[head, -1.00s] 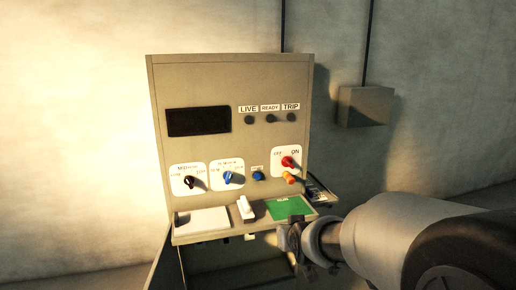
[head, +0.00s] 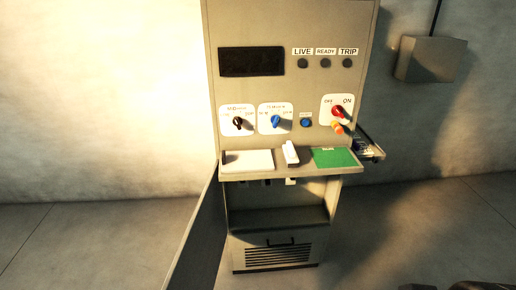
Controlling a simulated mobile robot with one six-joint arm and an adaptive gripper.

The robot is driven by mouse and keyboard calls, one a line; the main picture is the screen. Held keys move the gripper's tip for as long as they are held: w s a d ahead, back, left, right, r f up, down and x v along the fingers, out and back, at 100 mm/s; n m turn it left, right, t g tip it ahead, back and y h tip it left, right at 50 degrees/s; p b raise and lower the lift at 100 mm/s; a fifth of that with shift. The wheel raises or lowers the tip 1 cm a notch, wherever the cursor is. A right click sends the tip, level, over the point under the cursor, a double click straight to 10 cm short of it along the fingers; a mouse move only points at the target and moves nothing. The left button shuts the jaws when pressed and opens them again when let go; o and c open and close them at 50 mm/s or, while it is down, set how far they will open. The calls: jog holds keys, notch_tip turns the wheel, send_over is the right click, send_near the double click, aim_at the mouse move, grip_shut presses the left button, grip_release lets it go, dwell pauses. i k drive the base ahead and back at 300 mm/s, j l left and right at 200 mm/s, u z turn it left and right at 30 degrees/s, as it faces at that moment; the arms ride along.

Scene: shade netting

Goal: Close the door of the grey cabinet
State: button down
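The grey cabinet (head: 333,215) stands against the wall, right of the picture's middle. Its door (head: 205,232) is open, swung out from the left side of the lower compartment towards me and seen nearly edge-on. Its near lower end is cut off by the picture's bottom edge. The open compartment shows a dark inside with a drawer-like front (head: 280,250) that has a handle and a slotted vent. My gripper is not in view; only a dark sliver, probably of my arm, shows at the bottom right edge.
Above the opening, a shelf (head: 235,176) juts out with a white pad, a white block and a green pad. Knobs and a dark display (head: 251,61) are on the upper panel. A small tray (head: 368,148) sticks out right. Floor left of the door is clear.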

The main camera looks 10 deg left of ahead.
aim_at(196, 264)
jog(key=j, duration=2.3)
